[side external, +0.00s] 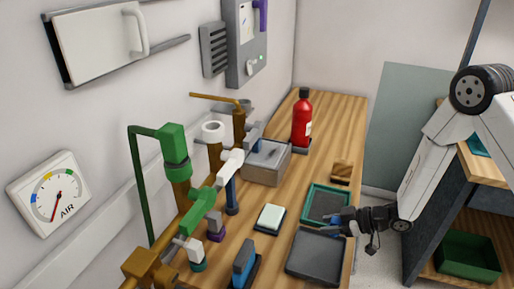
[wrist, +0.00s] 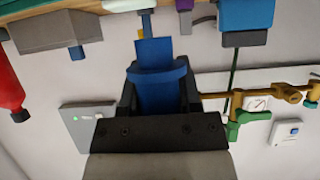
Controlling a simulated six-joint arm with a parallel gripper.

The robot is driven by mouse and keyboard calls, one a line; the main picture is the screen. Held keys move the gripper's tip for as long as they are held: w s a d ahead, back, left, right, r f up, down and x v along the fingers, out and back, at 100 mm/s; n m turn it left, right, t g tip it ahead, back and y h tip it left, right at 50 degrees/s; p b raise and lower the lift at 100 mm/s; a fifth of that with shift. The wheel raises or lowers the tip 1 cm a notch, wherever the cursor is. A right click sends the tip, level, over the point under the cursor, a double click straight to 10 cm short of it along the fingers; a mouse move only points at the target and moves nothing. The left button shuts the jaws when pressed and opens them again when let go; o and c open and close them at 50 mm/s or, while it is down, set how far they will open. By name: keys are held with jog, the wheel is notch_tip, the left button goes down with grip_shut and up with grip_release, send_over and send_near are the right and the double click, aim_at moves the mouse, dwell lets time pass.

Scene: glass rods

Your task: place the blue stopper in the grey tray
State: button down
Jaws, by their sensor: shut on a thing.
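My gripper (side external: 346,219) is over the right edge of the bench, near the far right corner of the grey tray (side external: 316,254). In the wrist view my gripper (wrist: 158,85) is shut on the blue stopper (wrist: 157,62), which has a wide collar and a narrower end pointing away from the jaws. In the side view a bit of blue shows at the jaws, but the stopper's outline is too small to make out. The grey tray is shallow and dark, with an empty-looking floor. Whether the stopper is over the tray is hard to tell.
A green-rimmed tray (side external: 311,201) lies just behind the grey tray. A pale block on a dark base (side external: 270,218) and a blue object (side external: 243,258) stand to the left.

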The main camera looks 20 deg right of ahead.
aim_at(325, 250)
jog(key=shift+f, duration=2)
jog(key=shift+f, duration=0.1)
jog(key=shift+f, duration=1.7)
jog(key=shift+f, duration=0.15)
jog(key=shift+c, duration=1.4)
grip_release()
jog(key=shift+s+d+r, duration=0.1)
jog(key=shift+r, duration=0.15)
jog(key=v, duration=1.1)
jog(key=shift+s+d, duration=0.2)
jog(key=shift+d, duration=0.05)
